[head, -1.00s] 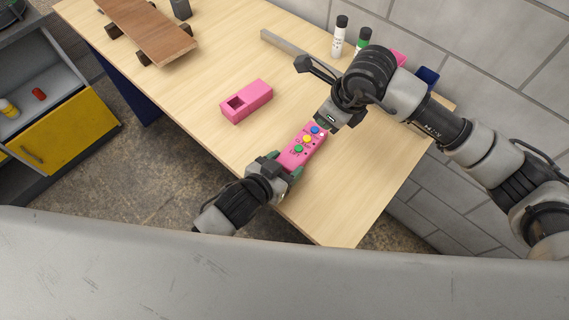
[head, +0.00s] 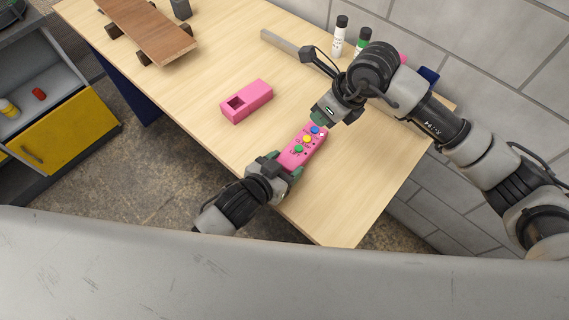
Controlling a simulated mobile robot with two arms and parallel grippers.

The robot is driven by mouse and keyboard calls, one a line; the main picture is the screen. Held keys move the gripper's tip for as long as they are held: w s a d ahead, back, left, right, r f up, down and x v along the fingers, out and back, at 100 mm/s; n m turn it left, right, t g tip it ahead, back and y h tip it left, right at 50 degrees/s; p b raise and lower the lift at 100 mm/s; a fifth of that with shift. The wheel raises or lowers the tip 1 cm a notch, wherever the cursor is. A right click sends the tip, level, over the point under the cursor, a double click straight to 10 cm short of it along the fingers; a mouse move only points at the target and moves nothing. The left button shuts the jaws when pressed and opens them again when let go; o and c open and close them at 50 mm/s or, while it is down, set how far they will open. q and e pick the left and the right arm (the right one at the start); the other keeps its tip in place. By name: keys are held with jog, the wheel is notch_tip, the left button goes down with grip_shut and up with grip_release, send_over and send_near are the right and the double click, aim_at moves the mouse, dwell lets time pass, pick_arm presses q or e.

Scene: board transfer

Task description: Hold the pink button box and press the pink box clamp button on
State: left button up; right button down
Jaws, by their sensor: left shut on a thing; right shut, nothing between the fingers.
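The pink button box (head: 292,157) lies on the wooden table near its front edge, with green, yellow, red and blue buttons on top. My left gripper (head: 285,171) is shut on its near end. My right gripper (head: 319,121) is shut and empty, close to the far end of the box by the blue button (head: 315,130). I cannot tell whether its tips touch the box. A second pink box (head: 246,102) with a square dark opening stands on the table to the left, apart from both grippers.
A wooden board on dark feet (head: 152,30) is at the table's far left. The table's middle is clear. A yellow cabinet (head: 68,131) is at left.

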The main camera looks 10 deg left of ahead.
aim_at(308, 136)
jog(key=shift+w+a+f+m+g+y, duration=0.2)
jog(key=shift+w+a+f+m+y, duration=0.2)
jog(key=shift+f+y, duration=0.55)
jog(key=shift+w+a+f+m+g+y, duration=0.25)
jog(key=shift+f+m+y, duration=0.25)
jog(key=shift+f, duration=0.75)
jog(key=shift+w+a+f+m+g+y, duration=0.15)
jog(key=shift+w+a+f+m+y, duration=0.25)
jog(key=shift+f+y, duration=0.55)
jog(key=shift+f, duration=0.3)
jog(key=shift+f, duration=0.3)
